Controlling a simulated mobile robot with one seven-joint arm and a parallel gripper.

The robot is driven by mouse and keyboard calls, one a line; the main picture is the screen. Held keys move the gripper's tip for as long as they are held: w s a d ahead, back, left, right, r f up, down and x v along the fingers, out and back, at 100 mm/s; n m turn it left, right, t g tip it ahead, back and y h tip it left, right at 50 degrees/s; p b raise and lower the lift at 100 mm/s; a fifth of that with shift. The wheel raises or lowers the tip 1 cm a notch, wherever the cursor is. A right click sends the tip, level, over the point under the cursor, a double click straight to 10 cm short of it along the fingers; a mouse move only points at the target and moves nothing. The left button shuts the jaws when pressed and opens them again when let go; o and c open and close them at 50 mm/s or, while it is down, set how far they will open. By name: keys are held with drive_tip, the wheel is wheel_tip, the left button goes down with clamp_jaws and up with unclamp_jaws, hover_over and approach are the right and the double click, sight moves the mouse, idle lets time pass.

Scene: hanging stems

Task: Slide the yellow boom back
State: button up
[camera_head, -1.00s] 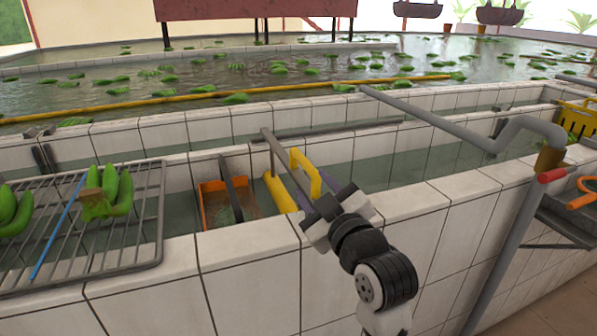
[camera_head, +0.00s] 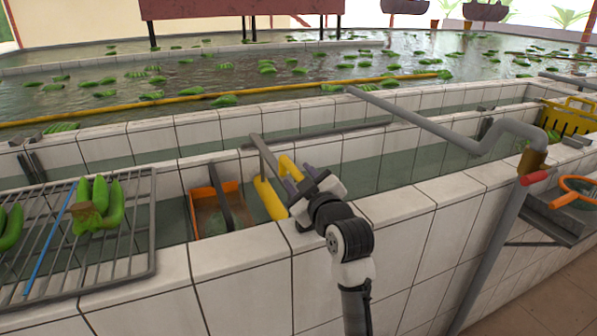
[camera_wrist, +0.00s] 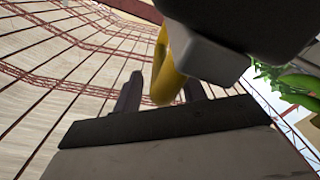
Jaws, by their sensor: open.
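A short yellow boom (camera_head: 270,198) with a raised yellow loop handle (camera_head: 288,168) lies in the near water channel, beside a grey bar. My gripper (camera_head: 298,182) is at the handle, its dark purple fingers apart. In the wrist view my open gripper (camera_wrist: 162,92) has the yellow handle (camera_wrist: 167,72) between its two fingers. I cannot tell whether either finger touches it. My gripper's body hides part of the boom and handle in the head view.
An orange-rimmed bin (camera_head: 216,207) sits left of the boom. A wire rack (camera_head: 140,235) with green bananas is at the left. The tiled wall (camera_head: 390,208) runs below my arm. A grey pipe (camera_head: 430,122) crosses at right. A long yellow tube (camera_head: 200,95) floats in the far pool.

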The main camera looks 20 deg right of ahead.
drive_tip(key=shift+w, duration=0.65)
clamp_jaws()
